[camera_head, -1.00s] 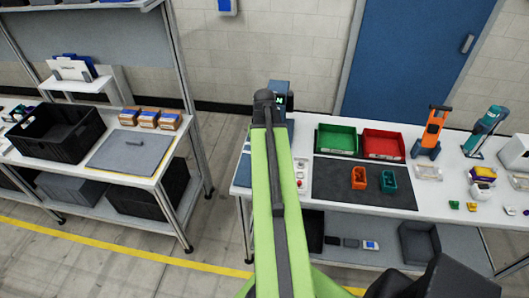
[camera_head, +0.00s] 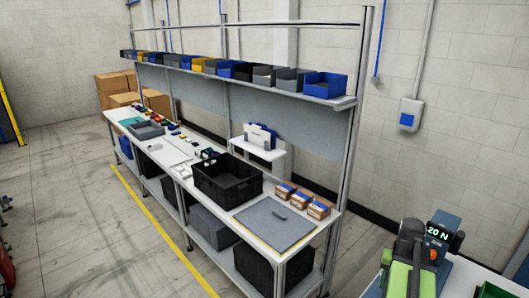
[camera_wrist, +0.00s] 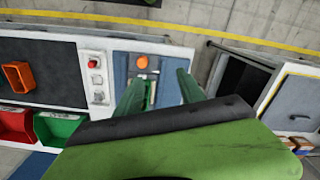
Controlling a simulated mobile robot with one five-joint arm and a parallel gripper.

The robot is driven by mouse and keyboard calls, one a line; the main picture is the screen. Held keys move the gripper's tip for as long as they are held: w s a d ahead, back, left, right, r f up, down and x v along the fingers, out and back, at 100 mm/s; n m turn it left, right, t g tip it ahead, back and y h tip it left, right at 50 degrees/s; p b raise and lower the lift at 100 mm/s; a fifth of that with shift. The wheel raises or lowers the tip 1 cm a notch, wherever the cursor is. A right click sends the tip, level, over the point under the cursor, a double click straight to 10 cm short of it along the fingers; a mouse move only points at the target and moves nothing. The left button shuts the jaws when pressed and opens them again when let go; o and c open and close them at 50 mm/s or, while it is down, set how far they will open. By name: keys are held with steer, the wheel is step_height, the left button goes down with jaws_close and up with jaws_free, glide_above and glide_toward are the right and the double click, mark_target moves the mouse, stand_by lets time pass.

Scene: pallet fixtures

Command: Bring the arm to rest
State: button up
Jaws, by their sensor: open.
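My green arm shows at the lower right of the head view, raised over the end of a white bench. My gripper is not clearly visible there. In the wrist view, my gripper (camera_wrist: 157,82) shows as two green fingers spread apart with nothing held between them. The fingers point towards a blue panel (camera_wrist: 171,84) on the bench. The dark and green body of my arm covers the lower middle of that view.
A display reading 20 N (camera_head: 437,233) stands close beside my arm. The wrist view shows an orange bin (camera_wrist: 17,77), a red bin (camera_wrist: 15,125) and a green bin (camera_wrist: 57,127). A long bench with a black crate (camera_head: 226,178) stands left; open floor lies before it.

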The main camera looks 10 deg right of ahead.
steer(key=w+a+f+n+b, duration=0.2)
steer(key=w+a+f+b, duration=0.15)
steer(key=a, duration=0.25)
steer(key=w+a+f+n+b, duration=0.1)
steer(key=w+a+f+b, duration=0.15)
steer(key=w+a, duration=0.35)
steer(key=a+f+n+b, duration=0.2)
steer(key=a+f+b, duration=0.1)
steer(key=a, duration=1)
steer(key=a+f+n+b, duration=0.3)
steer(key=a+f, duration=0.2)
steer(key=a, duration=0.9)
steer(key=shift+w+f+b, duration=0.2)
steer(key=shift+w+b, duration=0.1)
steer(key=shift+w, duration=0.15)
